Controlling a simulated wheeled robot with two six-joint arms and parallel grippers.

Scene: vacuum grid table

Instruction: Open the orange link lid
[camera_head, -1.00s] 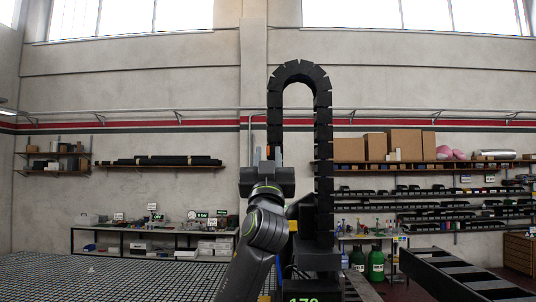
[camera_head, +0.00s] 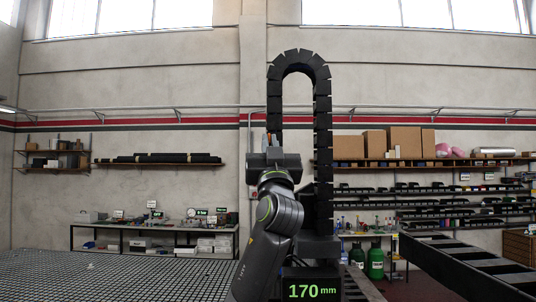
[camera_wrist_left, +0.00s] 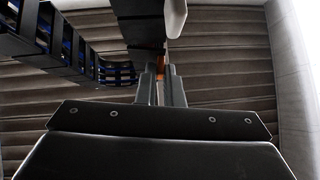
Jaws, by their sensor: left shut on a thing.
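A black cable chain (camera_head: 323,130) stands upright in a tall loop in the head view. My left gripper (camera_head: 271,143) is at the lower end of the loop's left leg, fingers pointing up. In the left wrist view the two grey fingers (camera_wrist_left: 160,88) are close together below the dark chain (camera_wrist_left: 141,30). A small orange part, the orange link lid (camera_wrist_left: 168,73), shows at the fingertips, and my left gripper is shut on it. The fingers hide most of the lid, so I cannot tell whether it is tilted. My right gripper is in neither view.
A black unit with a green 170 mm display (camera_head: 312,291) stands below the chain. A grid table (camera_head: 130,275) fills the lower left. A dark ladder-like frame (camera_head: 465,262) lies at the lower right. Shelves and benches line the back wall.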

